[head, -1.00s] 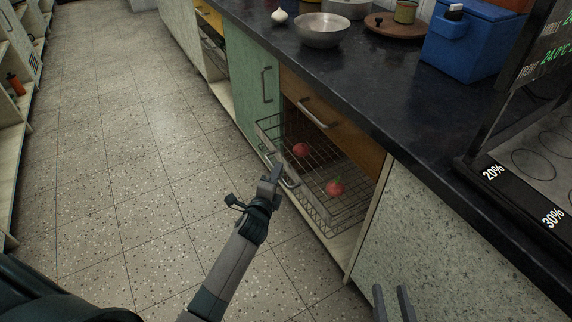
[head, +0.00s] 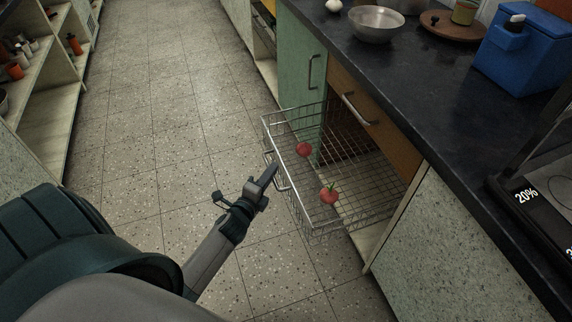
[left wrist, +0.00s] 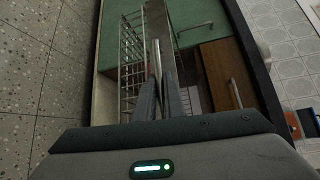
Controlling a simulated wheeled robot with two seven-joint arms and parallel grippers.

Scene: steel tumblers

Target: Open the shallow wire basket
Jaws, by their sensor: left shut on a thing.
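The shallow wire basket (head: 318,228) is pulled well out of the cabinet, over the floor. Two red round fruits or vegetables lie in it, one (head: 303,149) toward the back left and one with a green top (head: 329,194) nearer the front. My left gripper (head: 271,172) is at the basket's front, shut on its handle (head: 280,170). In the left wrist view, my left gripper's fingers (left wrist: 163,98) are close together on a metal bar, with the basket's wire side (left wrist: 131,58) beyond. My right gripper is not in view.
A wooden drawer front (head: 372,122) is above the basket and a green door (head: 300,65) beside it. The dark counter (head: 425,85) holds a steel bowl (head: 376,24) and a blue box (head: 530,50). Speckled floor (head: 150,130) is clear to the left.

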